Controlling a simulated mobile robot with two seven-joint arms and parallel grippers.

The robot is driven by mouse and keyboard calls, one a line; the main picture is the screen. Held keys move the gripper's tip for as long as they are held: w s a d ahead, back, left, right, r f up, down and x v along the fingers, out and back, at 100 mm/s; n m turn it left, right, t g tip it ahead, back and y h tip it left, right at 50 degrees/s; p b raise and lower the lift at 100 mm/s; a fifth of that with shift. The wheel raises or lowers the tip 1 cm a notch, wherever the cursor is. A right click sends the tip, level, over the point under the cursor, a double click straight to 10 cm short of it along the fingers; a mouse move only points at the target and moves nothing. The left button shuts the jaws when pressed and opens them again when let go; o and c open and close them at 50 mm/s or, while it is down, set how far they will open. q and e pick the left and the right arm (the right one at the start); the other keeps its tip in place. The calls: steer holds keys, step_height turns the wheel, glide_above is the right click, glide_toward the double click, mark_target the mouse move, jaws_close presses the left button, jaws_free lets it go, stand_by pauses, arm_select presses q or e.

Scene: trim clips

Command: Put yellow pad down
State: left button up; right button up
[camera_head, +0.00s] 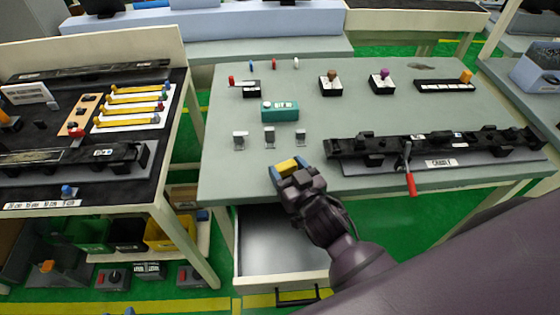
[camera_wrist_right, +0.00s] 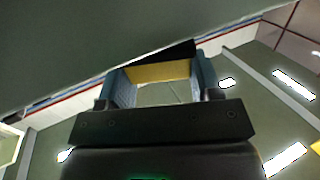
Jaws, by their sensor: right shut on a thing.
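My right gripper (camera_head: 287,168) is at the front edge of the grey-green table (camera_head: 225,174), left of the middle of that edge. Its blue fingers are shut on the yellow pad (camera_head: 286,166), which shows as a small yellow block between them. In the right wrist view, the yellow pad (camera_wrist_right: 158,72) spans the gap between the two blue fingers of the right gripper (camera_wrist_right: 160,82). I cannot tell whether the pad touches the table.
Three small grey clips (camera_head: 269,138) stand just behind the gripper, with a teal box (camera_head: 280,111) beyond. A long black fixture (camera_head: 435,147) with a red-handled lever (camera_head: 410,182) lies to the right. An open drawer (camera_head: 270,245) is below the edge. The table's middle is clear.

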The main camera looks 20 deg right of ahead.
steer(key=w, duration=0.4)
steer(key=shift+a+r, duration=0.1)
steer(key=shift+a, duration=0.1)
steer(key=shift+f, duration=0.55)
steer(key=shift+s+f, duration=0.1)
steer(key=shift+s, duration=0.05)
steer(key=shift+f, duration=0.1)
steer(key=o, duration=0.9)
